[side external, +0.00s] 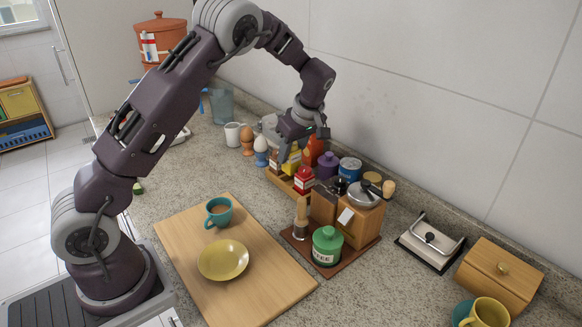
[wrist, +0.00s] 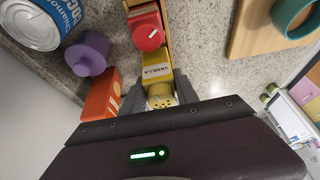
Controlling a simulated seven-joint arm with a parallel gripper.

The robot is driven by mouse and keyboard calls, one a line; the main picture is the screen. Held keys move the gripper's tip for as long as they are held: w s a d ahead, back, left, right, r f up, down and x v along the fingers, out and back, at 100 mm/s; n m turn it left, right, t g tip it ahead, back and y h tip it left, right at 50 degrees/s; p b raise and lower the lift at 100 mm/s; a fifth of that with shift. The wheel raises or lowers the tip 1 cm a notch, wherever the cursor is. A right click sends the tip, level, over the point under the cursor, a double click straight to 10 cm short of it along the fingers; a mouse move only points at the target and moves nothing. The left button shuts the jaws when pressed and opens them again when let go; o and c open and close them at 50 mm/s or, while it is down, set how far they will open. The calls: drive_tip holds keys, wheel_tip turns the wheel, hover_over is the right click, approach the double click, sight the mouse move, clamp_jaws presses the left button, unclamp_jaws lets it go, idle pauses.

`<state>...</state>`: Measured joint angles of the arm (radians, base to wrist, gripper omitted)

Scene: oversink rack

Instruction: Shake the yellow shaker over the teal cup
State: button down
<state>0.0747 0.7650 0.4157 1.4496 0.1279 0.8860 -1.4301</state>
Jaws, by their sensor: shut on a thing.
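The yellow shaker (wrist: 157,72) has a "VANILLA" label and a pale yellow perforated top. In the wrist view the fingers of my gripper (wrist: 158,99) are shut on it near that top. In the side view the yellow shaker (side external: 292,158) is in the narrow wooden rack by the wall, partly hidden under my gripper (side external: 288,146). I cannot tell whether its base touches the rack. The cup (wrist: 289,24) is cut off at the wrist view's upper right corner.
A red container (side external: 304,180), an orange bottle (side external: 313,150) and a purple jar (side external: 327,165) crowd around the shaker. A yellow plate (side external: 223,261) lies near the cup on the board (side external: 270,284). A green canister (side external: 327,246) and coffee grinder (side external: 362,214) stand right of the board.

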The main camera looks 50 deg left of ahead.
drive_tip(key=r, duration=0.5)
drive_tip(key=shift+s+a+r, duration=0.15)
drive_tip(key=shift+s+a, duration=0.1)
drive_tip(key=shift+s, duration=0.1)
drive_tip(key=s+a+r+m+t, duration=0.2)
drive_tip(key=s+a+r+m, duration=0.15)
drive_tip(key=s, duration=0.45)
drive_tip(key=m+g+y, duration=0.4)
drive_tip(key=m+y, duration=0.6)
drive_tip(key=m, duration=0.2)
hover_over(210, 205)
drive_tip(key=f, duration=0.7)
drive_tip(key=shift+a, duration=0.2)
drive_tip(key=y, duration=0.1)
drive_tip(key=f+m+y, duration=0.1)
drive_tip(key=shift+d+y, duration=0.2)
drive_tip(key=shift+y, duration=0.2)
drive_tip(key=y, duration=0.2)
drive_tip(key=m+y, duration=0.1)
drive_tip(key=y, duration=0.1)
drive_tip(key=shift+r+m+g, duration=0.2)
drive_tip(key=shift+m+g, duration=0.05)
drive_tip(key=shift+g, duration=0.05)
